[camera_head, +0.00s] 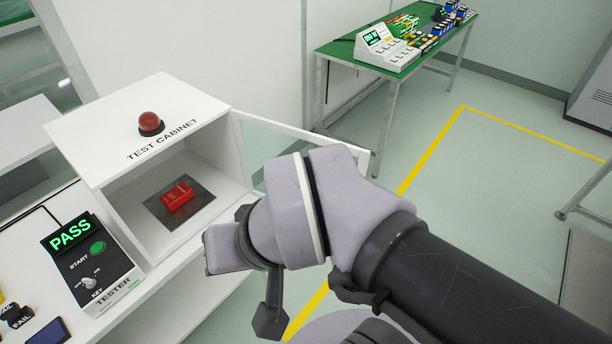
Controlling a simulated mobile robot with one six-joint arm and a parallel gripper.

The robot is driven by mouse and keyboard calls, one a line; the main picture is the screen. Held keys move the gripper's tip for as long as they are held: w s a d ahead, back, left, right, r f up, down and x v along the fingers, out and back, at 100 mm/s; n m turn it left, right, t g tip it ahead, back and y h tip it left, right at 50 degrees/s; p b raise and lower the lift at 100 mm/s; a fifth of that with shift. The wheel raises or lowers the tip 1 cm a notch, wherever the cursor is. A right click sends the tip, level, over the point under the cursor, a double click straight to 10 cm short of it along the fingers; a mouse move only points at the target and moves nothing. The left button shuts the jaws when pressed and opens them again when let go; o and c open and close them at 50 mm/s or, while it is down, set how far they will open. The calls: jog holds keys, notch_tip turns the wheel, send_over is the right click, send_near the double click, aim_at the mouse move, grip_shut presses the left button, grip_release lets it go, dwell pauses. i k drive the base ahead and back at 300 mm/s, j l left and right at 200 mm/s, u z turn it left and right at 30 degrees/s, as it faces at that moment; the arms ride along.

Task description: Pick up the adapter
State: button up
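A small red block-shaped part (177,195), which I take for the adapter, lies on a dark square plate (203,207) inside the white test cabinet (184,108). The cabinet's glass door (290,152) stands open to the right. My gripper (257,268) is in front of the cabinet, to the right of and nearer than the red part, apart from it. My wrist hides much of the gripper, so its opening is unclear. I see nothing held in it.
A tester box (90,262) showing a green PASS stands left of the cabinet opening. A green table (405,65) with devices stands at the back. Yellow lines (436,142) mark the clear floor.

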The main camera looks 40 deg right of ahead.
aim_at(174, 198)
jog(key=l+u, duration=0.25)
jog(key=l, duration=0.2)
jog(key=l+u, duration=0.2)
jog(key=l, duration=0.2)
jog(key=k+l+u, duration=0.25)
jog(key=l, duration=0.2)
jog(key=l+u, duration=0.2)
jog(key=l, duration=0.2)
jog(key=k+l+u, duration=0.25)
jog(key=l, duration=0.15)
jog(key=l+u, duration=0.2)
jog(key=l, duration=0.2)
jog(key=i+l+u, duration=0.15)
jog(key=l, duration=0.15)
jog(key=l+u, duration=0.2)
jog(key=i+l+u, duration=0.15)
jog(key=l, duration=0.3)
